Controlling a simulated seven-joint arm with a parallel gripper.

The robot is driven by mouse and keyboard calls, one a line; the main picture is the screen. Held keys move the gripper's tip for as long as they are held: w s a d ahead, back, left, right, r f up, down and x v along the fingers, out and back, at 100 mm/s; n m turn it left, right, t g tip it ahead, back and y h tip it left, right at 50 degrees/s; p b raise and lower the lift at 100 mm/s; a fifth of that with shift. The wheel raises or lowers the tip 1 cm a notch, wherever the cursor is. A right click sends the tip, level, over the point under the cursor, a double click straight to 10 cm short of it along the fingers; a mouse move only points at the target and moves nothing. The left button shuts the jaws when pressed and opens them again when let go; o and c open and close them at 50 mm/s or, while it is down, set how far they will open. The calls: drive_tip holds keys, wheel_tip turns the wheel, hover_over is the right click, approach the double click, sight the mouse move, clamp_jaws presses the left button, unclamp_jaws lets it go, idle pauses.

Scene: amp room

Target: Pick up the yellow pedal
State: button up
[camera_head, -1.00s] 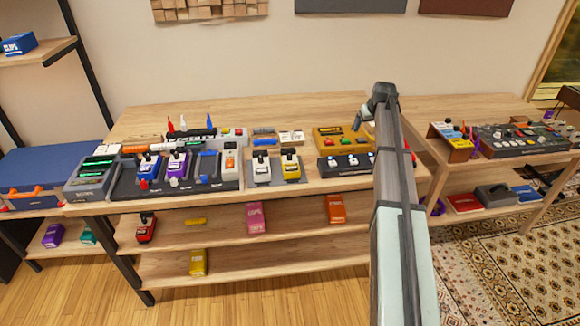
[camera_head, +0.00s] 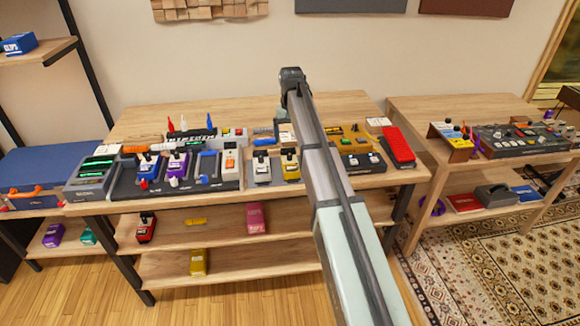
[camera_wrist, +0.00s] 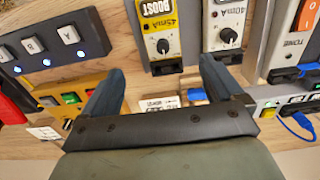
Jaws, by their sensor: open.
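A yellow pedal (camera_head: 291,170) with a black top stands on the table beside a white pedal (camera_head: 262,168), left of my arm. In the wrist view the yellow pedal (camera_wrist: 158,22), marked BOOST, is at the top centre and the white pedal (camera_wrist: 229,22) is right of it. Another yellow pedal (camera_head: 198,262) lies on the bottom shelf. My gripper (camera_wrist: 165,70) is open and empty, above the table, with its fingertips pointing towards the pedals and apart from them. In the head view its fingers are mostly hidden by the arm.
A wide gold pedal (camera_head: 352,134) and a dark switch box (camera_head: 360,162) stand right of my arm. A red pedal (camera_head: 398,145) is at the table's right end. A white card (camera_wrist: 160,104) lies beneath my gripper.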

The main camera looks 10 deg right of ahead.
sight(290, 156)
wheel_tip(290, 156, down, 6)
drive_tip(key=shift+f, duration=0.25)
drive_tip(key=shift+s+a+f, duration=0.1)
drive_tip(key=shift+s+f, duration=0.05)
drive_tip(key=shift+f, duration=1.2)
drive_tip(key=shift+s+a+f, duration=0.1)
drive_tip(key=shift+f, duration=1.2)
drive_tip(key=shift+r, duration=0.1)
drive_tip(key=c, duration=1.4)
